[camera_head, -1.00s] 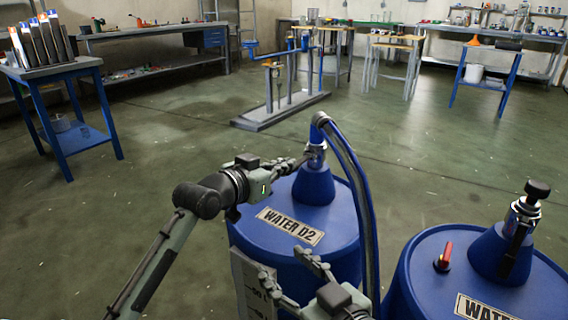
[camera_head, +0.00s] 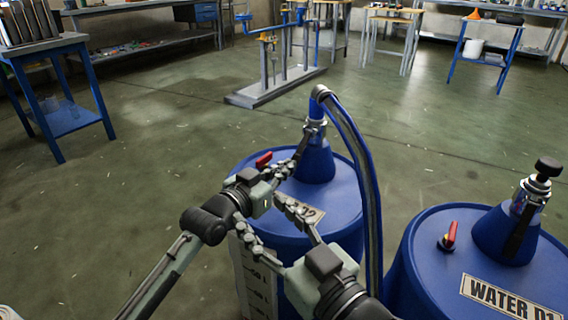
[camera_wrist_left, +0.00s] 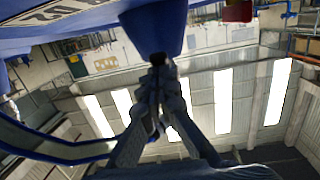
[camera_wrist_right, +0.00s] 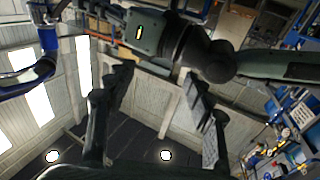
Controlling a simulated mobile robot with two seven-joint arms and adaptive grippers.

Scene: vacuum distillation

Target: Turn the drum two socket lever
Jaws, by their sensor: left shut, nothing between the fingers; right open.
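Drum two (camera_head: 345,205) is the blue drum in the middle of the head view, its label partly covered by my grippers. Its socket (camera_head: 317,160) is a blue cone with a metal collar, and a blue hose runs from its top. The socket lever cannot be made out behind my left fingers. My left gripper (camera_head: 305,143) is shut and empty, its tips at the socket's collar; contact is unclear. In the left wrist view the fingertips (camera_wrist_left: 157,68) are at the narrow end of the cone (camera_wrist_left: 153,30). My right gripper (camera_head: 259,213) is open and empty in front of drum two.
The hose (camera_head: 362,175) curves down the right side of drum two. Drum one (camera_head: 410,270) stands at the right with its own socket and red valve handle (camera_head: 450,235). Drum two's red handle (camera_head: 263,160) is close behind my left gripper.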

